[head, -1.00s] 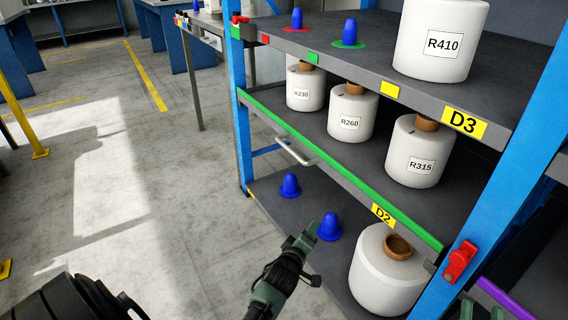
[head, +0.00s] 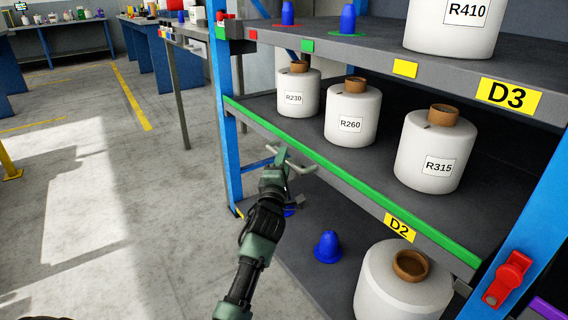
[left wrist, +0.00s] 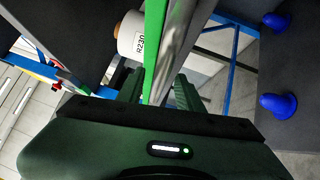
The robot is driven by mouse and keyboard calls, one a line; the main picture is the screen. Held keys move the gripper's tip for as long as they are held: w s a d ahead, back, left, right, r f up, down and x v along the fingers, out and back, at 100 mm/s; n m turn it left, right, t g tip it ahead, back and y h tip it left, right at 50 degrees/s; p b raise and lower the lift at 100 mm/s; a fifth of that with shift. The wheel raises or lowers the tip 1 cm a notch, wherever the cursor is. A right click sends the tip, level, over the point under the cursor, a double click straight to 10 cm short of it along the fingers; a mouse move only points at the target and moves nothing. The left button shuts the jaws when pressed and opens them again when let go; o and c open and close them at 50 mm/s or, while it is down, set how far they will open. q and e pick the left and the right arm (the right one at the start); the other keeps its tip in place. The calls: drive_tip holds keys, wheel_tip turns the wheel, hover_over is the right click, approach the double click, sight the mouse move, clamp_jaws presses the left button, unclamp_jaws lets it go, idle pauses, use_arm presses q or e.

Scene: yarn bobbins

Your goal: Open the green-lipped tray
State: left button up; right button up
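The green-lipped tray (head: 345,183) is the middle shelf level, labelled D2, with a green strip along its front edge. A pale bar handle (head: 302,169) sticks out from its front near the left end. My left gripper (head: 281,157) is at this handle, just in front of the lip, and overlaps the handle's left part. In the left wrist view its fingers (left wrist: 159,90) stand apart, with the green lip (left wrist: 155,45) and the blurred pale handle showing between and beyond them. Contact with the handle cannot be told. My right gripper is not in view.
White bobbins R230 (head: 298,92), R260 (head: 352,113) and R315 (head: 436,150) stand on the tray. Below are a blue cone (head: 327,246) and another bobbin (head: 403,285). A blue rack post (head: 225,120) stands left of the handle.

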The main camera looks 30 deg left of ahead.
use_arm(q)
drive_tip(key=shift+w+a+r, duration=0.1)
drive_tip(key=shift+w+a, duration=0.1)
drive_tip(key=shift+w, duration=0.25)
clamp_jaws()
idle(1.1)
